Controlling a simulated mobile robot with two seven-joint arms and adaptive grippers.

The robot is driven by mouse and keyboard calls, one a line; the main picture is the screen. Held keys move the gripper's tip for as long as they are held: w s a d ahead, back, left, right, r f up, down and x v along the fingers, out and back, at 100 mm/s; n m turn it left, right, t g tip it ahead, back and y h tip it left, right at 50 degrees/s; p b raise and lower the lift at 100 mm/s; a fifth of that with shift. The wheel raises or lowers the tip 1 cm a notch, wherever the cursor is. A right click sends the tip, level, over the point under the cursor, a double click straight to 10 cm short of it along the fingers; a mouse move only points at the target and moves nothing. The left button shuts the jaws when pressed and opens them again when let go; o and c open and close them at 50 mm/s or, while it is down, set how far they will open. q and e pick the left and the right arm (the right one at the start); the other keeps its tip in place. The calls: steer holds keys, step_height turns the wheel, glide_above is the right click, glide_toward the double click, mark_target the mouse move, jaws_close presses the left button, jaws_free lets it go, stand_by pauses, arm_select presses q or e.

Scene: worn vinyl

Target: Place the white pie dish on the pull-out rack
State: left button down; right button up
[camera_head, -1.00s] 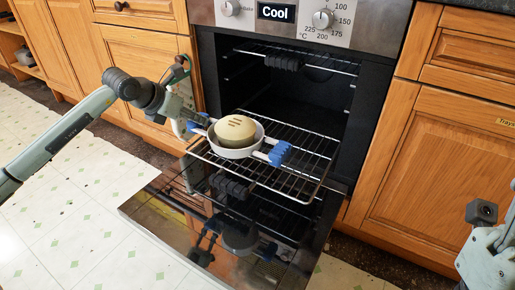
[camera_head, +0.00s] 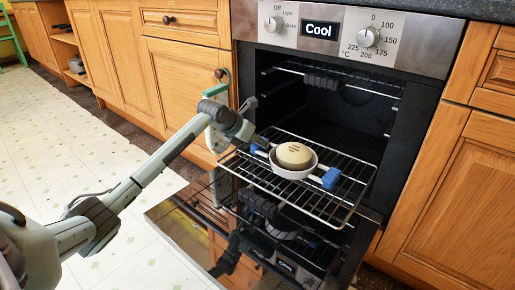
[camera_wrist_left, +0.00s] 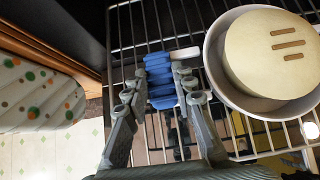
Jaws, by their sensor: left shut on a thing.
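The white pie dish (camera_head: 293,174) has a handle with a blue grip on each side and holds a round, pale pie with slots in its top (camera_head: 294,154). It is level over the middle of the pull-out rack (camera_head: 325,208); I cannot tell whether it touches the wires. My left gripper (camera_head: 258,145) is shut on the dish's near-left blue handle. The left wrist view shows its fingers (camera_wrist_left: 168,70) around that blue grip (camera_wrist_left: 160,85), with the dish's rim (camera_wrist_left: 213,85) to the right. My right gripper is out of view.
The oven door (camera_head: 190,225) is folded down under the rack. The oven cavity (camera_head: 345,115) behind is dark, with an upper rack (camera_head: 335,80). A spotted cloth item (camera_wrist_left: 40,95) hangs beside the left cabinet. Bare rack lies around the dish.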

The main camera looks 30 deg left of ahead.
arm_select(q)
steer(key=shift+f, duration=0.7)
steer(key=c, duration=1.3)
jaws_free()
steer(key=shift+f, duration=0.1)
steer(key=shift+o, duration=0.2)
